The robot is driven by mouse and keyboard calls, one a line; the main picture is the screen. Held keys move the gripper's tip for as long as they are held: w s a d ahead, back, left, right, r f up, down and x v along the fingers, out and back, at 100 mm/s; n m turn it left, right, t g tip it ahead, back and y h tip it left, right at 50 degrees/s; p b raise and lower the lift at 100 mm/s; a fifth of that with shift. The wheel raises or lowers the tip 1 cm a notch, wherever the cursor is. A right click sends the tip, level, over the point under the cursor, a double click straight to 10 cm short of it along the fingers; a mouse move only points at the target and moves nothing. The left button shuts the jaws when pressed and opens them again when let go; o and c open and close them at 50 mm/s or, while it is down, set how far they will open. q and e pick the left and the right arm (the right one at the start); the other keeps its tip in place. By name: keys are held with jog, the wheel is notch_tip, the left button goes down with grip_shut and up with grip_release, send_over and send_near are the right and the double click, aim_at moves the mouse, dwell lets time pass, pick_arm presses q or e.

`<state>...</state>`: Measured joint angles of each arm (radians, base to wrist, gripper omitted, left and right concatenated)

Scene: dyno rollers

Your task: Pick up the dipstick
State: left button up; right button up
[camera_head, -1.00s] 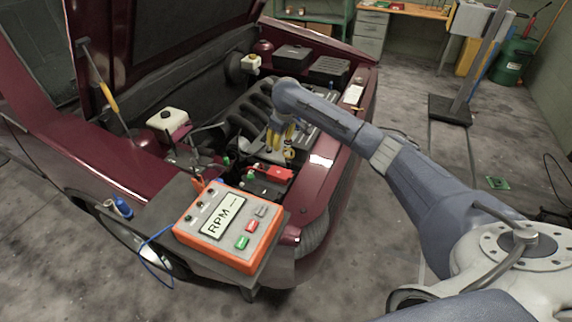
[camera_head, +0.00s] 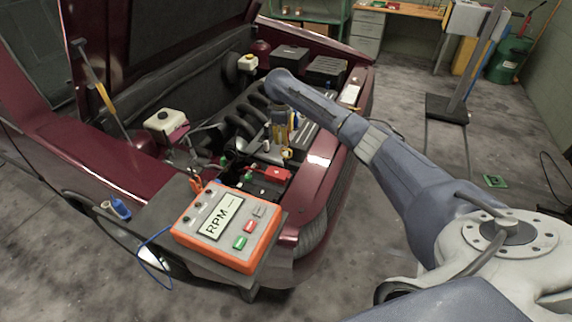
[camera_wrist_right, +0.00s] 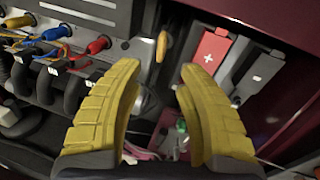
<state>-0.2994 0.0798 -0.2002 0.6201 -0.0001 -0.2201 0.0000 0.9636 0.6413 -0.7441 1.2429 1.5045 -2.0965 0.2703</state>
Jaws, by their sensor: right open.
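The dipstick shows as a small yellow-orange handle (camera_wrist_right: 162,46) in the right wrist view, beyond my fingertips and roughly midway between them. In the head view its yellow handle (camera_head: 287,153) appears just below my fingers, at the front of the engine. Its lower part is hidden. My right gripper (camera_wrist_right: 158,82) is open and empty, with its two yellow padded fingers apart. It hangs over the engine bay in the head view (camera_head: 282,132), and the handle does not appear to be between the pads. My left gripper is not in view.
The battery with its red cover (camera_head: 277,173) sits close to the gripper; the cover also shows in the wrist view (camera_wrist_right: 210,52). Colored plugs and wires (camera_wrist_right: 60,40) lie at left there. The orange RPM box (camera_head: 228,228) stands in front. The raised hood is behind.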

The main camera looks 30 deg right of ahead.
aim_at(285, 149)
jog(key=shift+w+d+f, duration=0.2)
jog(key=shift+f, duration=1.3)
jog(key=shift+w+d+f, duration=0.15)
jog(key=shift+d+f, duration=0.05)
jog(key=shift+f, duration=1.25)
jog(key=shift+w+d+f, duration=0.2)
jog(key=shift+f, duration=1.3)
jog(key=shift+c, duration=0.5)
grip_shut()
